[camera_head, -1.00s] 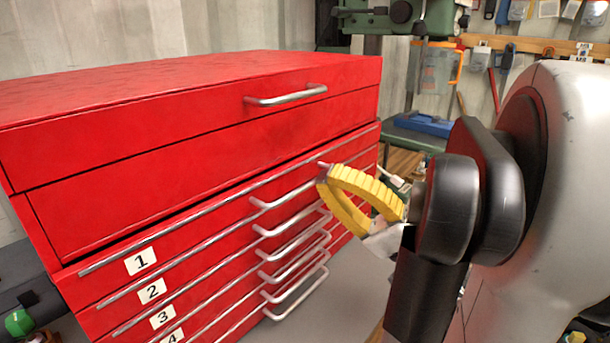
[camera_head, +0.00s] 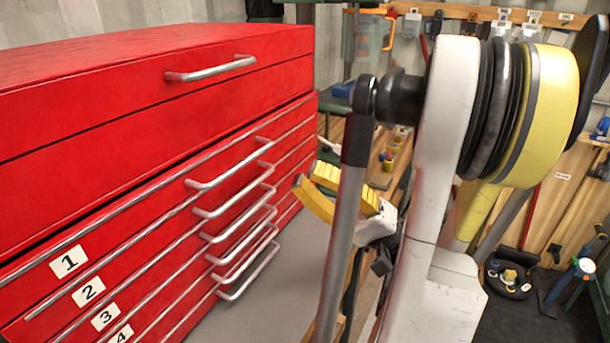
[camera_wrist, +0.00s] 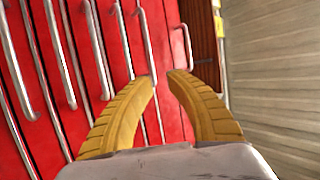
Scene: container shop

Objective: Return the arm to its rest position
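My gripper (camera_head: 306,179) has two curved yellow fingers and shows right of the red cabinet's drawer handles in the head view. Part of my arm stands in front of it there. In the wrist view the fingers of my gripper (camera_wrist: 162,77) curve toward each other. A narrow gap shows between the tips, with nothing held in it. The drawer handles lie behind the fingers in that view, and I see no clear contact with them.
The red cabinet (camera_head: 120,115) fills the left side, with numbered drawers and protruding metal handles (camera_head: 238,210). A wooden rack with tools (camera_head: 490,14) hangs on the back wall. A workbench (camera_head: 385,180) stands behind my arm.

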